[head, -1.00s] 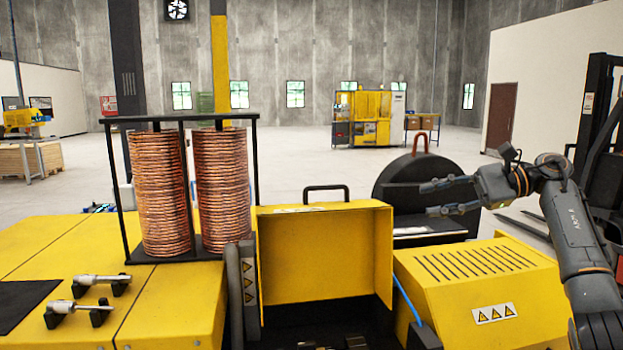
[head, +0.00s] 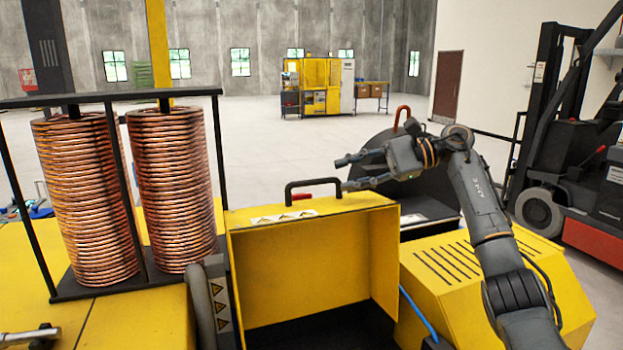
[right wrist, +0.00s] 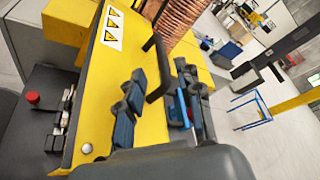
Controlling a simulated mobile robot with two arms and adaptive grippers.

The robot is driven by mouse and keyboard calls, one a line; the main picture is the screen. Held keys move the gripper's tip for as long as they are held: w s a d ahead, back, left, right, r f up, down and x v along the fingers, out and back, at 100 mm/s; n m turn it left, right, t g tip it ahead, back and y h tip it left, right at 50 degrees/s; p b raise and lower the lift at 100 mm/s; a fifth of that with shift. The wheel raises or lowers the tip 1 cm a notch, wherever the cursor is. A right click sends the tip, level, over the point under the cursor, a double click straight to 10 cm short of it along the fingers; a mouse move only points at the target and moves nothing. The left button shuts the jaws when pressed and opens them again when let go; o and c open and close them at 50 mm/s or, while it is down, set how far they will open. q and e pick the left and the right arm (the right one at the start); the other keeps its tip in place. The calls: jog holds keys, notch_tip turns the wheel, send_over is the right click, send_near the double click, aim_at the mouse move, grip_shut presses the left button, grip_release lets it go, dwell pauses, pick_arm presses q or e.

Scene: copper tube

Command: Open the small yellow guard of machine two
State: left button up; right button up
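The yellow guard (head: 310,262) stands in front of me with its hollow side facing me and warning labels on its top edge. Its black handle (head: 289,187) stands up from the top edge. My right gripper (head: 347,174) is open and empty, its fingers pointing left, just right of the handle. In the right wrist view, the black handle (right wrist: 155,68) appears between the open fingers (right wrist: 160,82), with the yellow guard surface (right wrist: 105,75) behind; I cannot tell the exact gap, but no grip shows.
Two copper coils (head: 171,190) stand in a black frame at left. A yellow vented housing (head: 460,272) is below my right arm. A black disc with a red handle (head: 402,115) is behind the gripper. A forklift (head: 575,150) stands at right; open floor lies beyond.

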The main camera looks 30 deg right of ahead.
aim_at(319, 180)
jog(key=p+x, duration=0.2)
jog(key=x, duration=0.5)
jog(key=shift+w+d+r, duration=0.1)
jog(key=shift+w+d, duration=0.05)
jog(key=shift+w+a, duration=0.15)
jog(key=shift+a, duration=0.15)
jog(key=shift+w+a+f, duration=0.1)
jog(key=shift+a+f, duration=0.1)
jog(key=shift+f, duration=0.05)
jog(key=shift+w+a+f, duration=0.1)
pick_arm(q)
jog(key=w+r, duration=0.2)
jog(key=r, duration=0.1)
pick_arm(e)
grip_shut()
